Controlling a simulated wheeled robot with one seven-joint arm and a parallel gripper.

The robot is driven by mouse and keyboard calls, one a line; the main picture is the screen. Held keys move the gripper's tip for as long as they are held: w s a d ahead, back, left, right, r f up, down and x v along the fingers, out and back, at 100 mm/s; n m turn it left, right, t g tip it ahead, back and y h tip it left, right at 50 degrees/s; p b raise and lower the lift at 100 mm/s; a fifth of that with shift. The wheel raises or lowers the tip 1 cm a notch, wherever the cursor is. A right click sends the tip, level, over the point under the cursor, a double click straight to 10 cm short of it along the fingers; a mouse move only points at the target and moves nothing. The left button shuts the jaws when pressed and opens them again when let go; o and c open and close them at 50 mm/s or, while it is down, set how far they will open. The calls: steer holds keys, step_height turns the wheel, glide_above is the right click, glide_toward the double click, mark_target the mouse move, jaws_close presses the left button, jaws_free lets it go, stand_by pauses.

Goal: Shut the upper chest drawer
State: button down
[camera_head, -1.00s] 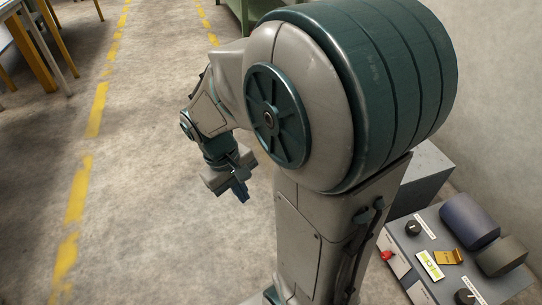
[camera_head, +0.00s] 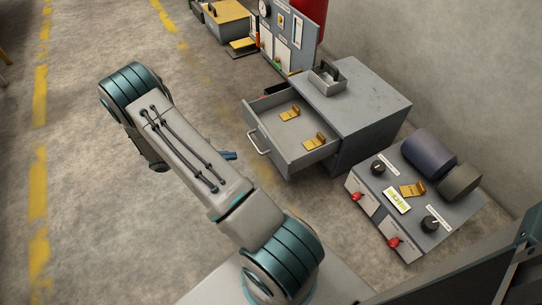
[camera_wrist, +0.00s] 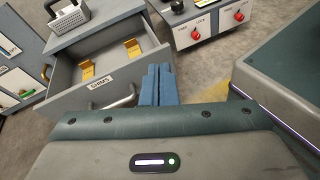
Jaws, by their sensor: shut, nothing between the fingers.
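The grey chest (camera_head: 362,92) stands right of centre in the head view, its upper drawer (camera_head: 281,143) pulled well out. The drawer has a bar handle (camera_head: 258,144) on its front and holds two yellow brackets (camera_head: 289,113) (camera_head: 314,141). In the wrist view the drawer front (camera_wrist: 75,104) carries a white label, with the handle (camera_wrist: 121,98) below it. My gripper (camera_wrist: 158,68) is shut and empty, its blue fingers just right of the handle, by the drawer front's end. I cannot tell whether they touch. In the head view my arm hides most of the gripper (camera_head: 230,155).
A control box (camera_head: 414,211) with red knobs, black dials and dark cylinders stands right of the chest. A tool panel (camera_head: 284,38) stands behind. The floor left of the drawer is clear.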

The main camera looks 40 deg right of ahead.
step_height(320, 180, down, 11)
steer(key=d+n+t+h, duration=0.2)
steer(key=n+h, duration=0.2)
steer(key=n, duration=0.1)
steer(key=b, duration=0.4)
glide_toward(278, 152)
steer(key=shift+h, duration=0.3)
steer(key=x, duration=0.6)
steer(key=shift+s+a+f, duration=0.15)
steer(key=shift+s+f, duration=0.05)
steer(key=shift+s, duration=0.1)
steer(key=shift+s+d+r+t, duration=0.1)
steer(key=shift+d+t, duration=0.3)
steer(key=shift+d, duration=0.05)
